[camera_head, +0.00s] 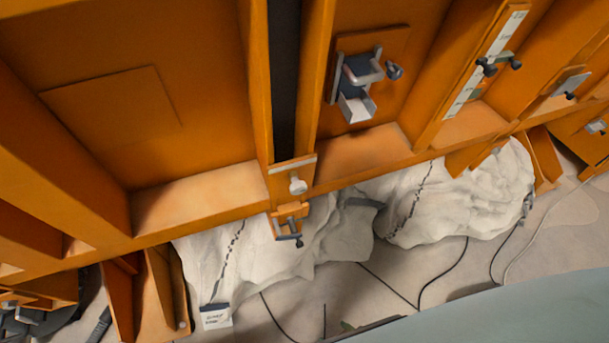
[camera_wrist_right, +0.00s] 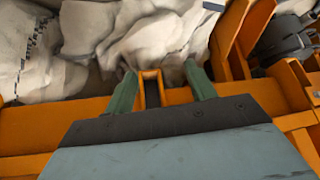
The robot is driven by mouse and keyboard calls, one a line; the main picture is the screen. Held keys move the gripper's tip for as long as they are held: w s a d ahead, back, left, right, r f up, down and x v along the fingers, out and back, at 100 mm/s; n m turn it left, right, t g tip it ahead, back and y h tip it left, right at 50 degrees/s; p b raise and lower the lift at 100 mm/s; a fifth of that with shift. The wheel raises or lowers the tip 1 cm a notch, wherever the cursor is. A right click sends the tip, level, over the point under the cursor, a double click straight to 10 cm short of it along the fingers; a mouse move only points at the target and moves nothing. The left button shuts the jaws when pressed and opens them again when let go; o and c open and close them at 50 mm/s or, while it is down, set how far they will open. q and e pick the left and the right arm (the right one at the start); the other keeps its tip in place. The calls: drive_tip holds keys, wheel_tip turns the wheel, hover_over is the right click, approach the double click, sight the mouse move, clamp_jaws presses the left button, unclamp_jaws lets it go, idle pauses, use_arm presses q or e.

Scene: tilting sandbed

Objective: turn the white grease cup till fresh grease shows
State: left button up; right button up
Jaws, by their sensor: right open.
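The white grease cup (camera_head: 298,185) is a small pale knob on an orange plate at the foot of the upright post, in the middle of the head view. No grease can be made out on it at this size. In the right wrist view the two green fingers (camera_wrist_right: 160,82) are spread with nothing held. I cannot make out the cup there. My left gripper is not in view.
An orange clamp with a dark screw (camera_head: 289,224) hangs just below the cup. White lumpy rock (camera_head: 460,195) lies under the orange frame. A grey metal latch (camera_head: 358,82) and a marked white scale (camera_head: 485,65) are to the right. Dark cables cross the pale floor (camera_head: 385,283).

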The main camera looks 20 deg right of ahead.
drive_tip(key=w+a+r+t+p, duration=0.1)
drive_tip(key=w+a+r+t, duration=0.2)
drive_tip(key=r, duration=0.5)
drive_tip(key=w+r+t+p, duration=0.1)
drive_tip(key=w+r+t, duration=0.1)
drive_tip(key=w+r, duration=0.45)
use_arm(q)
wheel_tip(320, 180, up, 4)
drive_tip(key=p, duration=0.1)
use_arm(e)
drive_tip(key=m+t+h, duration=0.1)
drive_tip(key=t+h, duration=0.1)
drive_tip(key=t, duration=0.3)
approach(299, 191)
drive_tip(key=w+b, duration=0.4)
drive_tip(key=w, duration=0.5)
drive_tip(key=shift+w+b, duration=0.3)
drive_tip(key=shift+w, duration=0.65)
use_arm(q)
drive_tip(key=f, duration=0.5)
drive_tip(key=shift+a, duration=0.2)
use_arm(e)
drive_tip(key=c, duration=1)
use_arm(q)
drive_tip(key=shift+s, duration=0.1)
use_arm(e)
drive_tip(key=shift+o, duration=0.2)
